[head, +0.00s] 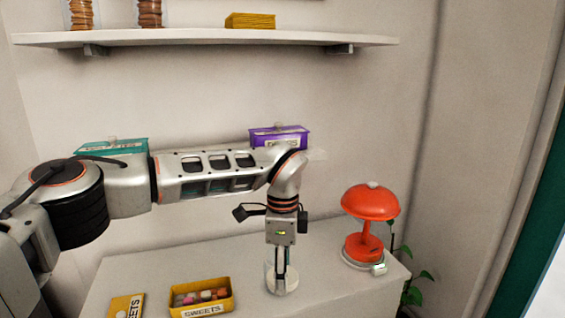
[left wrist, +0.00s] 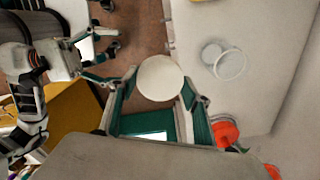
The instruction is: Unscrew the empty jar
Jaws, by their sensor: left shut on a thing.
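My left gripper (head: 282,278) points down over the white table at the front. In the left wrist view it (left wrist: 160,95) is shut on a round cream lid (left wrist: 160,78), seen face on between its two fingertips. A clear glass jar (left wrist: 225,62) stands on the table, apart from the lid in that view; its mouth looks open and it looks empty. In the head view the fingers cover part of the round shape below them, so lid and jar are hard to tell apart there. My right gripper (left wrist: 108,62) shows at the left of the wrist view, fingers spread and empty.
An orange lamp (head: 370,203) stands right of the gripper. A yellow sweets box (head: 201,300) and a yellow lid (head: 126,306) lie to the left. Teal (head: 130,147) and purple (head: 290,138) boxes are behind my arm. A shelf (head: 210,39) is above.

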